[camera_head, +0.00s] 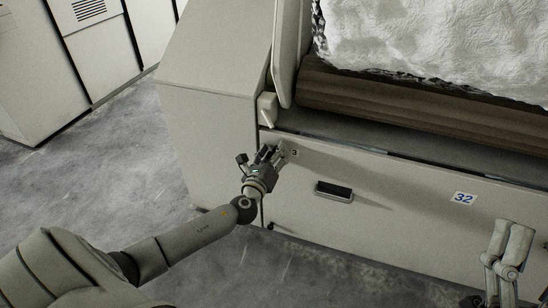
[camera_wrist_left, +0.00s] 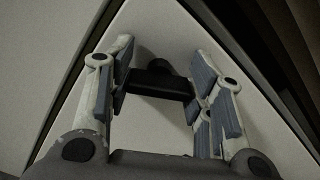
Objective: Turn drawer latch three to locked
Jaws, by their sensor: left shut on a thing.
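The drawer latch (camera_wrist_left: 158,84) is a small black bar with a rounded pivot, set on the pale drawer front. In the left wrist view it lies crosswise between the blue-grey pads of my left gripper (camera_wrist_left: 168,92). My left gripper (camera_head: 268,153) is at the upper left corner of the drawer front (camera_head: 400,215) in the head view, shut on the latch. A small mark, seemingly a 3, shows just right of the fingers. The gripper hides most of the latch in the head view. My right gripper (camera_head: 509,250) shows at the lower right, apart from the drawer; its opening is unclear.
Above are a brown roller (camera_head: 400,100) and white fibre (camera_head: 440,45). Grey cabinets (camera_head: 60,60) stand at the far left. The floor (camera_head: 100,185) between is clear.

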